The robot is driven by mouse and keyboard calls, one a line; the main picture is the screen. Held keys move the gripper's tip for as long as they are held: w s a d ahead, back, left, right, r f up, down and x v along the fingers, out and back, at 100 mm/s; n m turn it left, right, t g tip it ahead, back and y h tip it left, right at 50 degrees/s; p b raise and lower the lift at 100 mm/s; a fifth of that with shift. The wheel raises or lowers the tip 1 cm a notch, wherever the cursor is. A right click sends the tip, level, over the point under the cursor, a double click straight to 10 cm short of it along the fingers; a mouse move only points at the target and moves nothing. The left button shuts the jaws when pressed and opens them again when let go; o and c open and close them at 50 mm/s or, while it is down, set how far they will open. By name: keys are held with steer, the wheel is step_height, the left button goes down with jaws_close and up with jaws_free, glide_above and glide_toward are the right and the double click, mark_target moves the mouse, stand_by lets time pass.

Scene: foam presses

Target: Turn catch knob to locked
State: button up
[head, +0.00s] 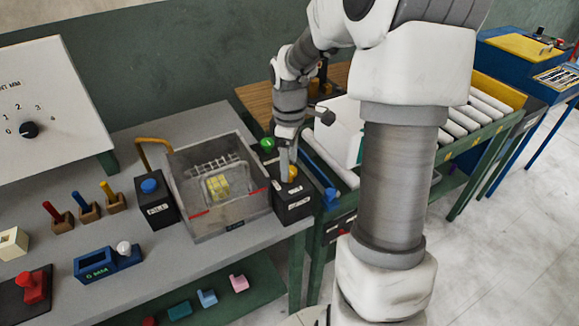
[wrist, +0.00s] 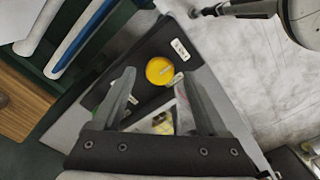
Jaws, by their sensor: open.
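A black box (head: 291,203) stands at the right of the grey foam press (head: 240,215) on the bench. A round yellow knob (wrist: 160,71) sits on top of the box; in the head view it is partly hidden behind my fingers. In the wrist view a pale mark runs across the knob, and white labels (wrist: 180,49) lie beyond and beside it. I cannot read the labels. My gripper (head: 287,163) points down over the box. Its fingers are open, one on each side of the knob in the wrist view. I cannot tell whether they touch it.
Yellow foam (head: 217,185) shows inside the press. A black box with a blue button (head: 149,186) stands left of the press, and a green knob (head: 267,144) is behind the yellow one. A roller conveyor (head: 492,112) lies at the right.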

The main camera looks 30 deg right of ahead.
steer(key=shift+f, duration=0.8)
jaws_close()
